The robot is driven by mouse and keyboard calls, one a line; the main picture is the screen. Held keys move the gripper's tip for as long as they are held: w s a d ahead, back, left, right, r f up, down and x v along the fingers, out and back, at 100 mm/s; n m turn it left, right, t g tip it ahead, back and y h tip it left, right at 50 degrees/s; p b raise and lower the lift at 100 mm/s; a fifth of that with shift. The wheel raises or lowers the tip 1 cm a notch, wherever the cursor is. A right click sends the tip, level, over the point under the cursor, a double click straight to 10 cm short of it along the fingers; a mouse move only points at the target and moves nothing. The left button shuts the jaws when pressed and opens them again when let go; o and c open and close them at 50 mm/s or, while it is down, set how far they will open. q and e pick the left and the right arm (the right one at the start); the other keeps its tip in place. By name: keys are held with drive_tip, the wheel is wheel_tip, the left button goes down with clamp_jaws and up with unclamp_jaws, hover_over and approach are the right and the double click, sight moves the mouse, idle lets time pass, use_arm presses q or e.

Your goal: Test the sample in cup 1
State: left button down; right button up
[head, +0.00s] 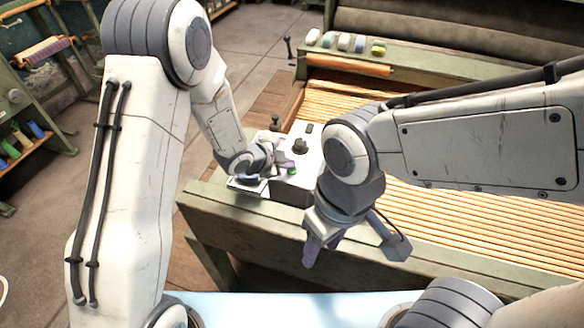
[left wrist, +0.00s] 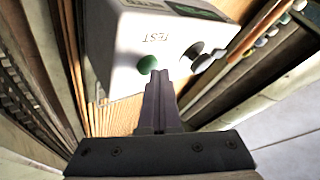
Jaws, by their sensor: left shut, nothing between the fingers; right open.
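A white tester box (head: 303,157) stands on the green bench frame. Its face carries a green button (left wrist: 147,64), the word TEST and a black knob (left wrist: 194,52); the button also shows in the head view (head: 293,171). My left gripper (head: 286,166) is shut and empty, with its fingertips (left wrist: 155,76) right at the lower edge of the green button. I cannot tell whether they touch it. My right gripper (head: 321,256) is open and points down in front of the bench rail, apart from the box. I cannot make out a cup or its number.
An orange slatted apron (head: 440,218) fills the bench to the right. Several small coloured items (head: 345,42) lie on the far rail. A black knob (head: 300,146) stands on top of the box and a small lever beside it. A shelf with spools is at the left.

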sight(288, 171)
use_arm(q)
drive_tip(key=shift+r, duration=0.1)
drive_tip(key=shift+r+p, duration=0.8)
wheel_tip(288, 171, up, 5)
drive_tip(key=p, duration=0.4)
idle(0.8)
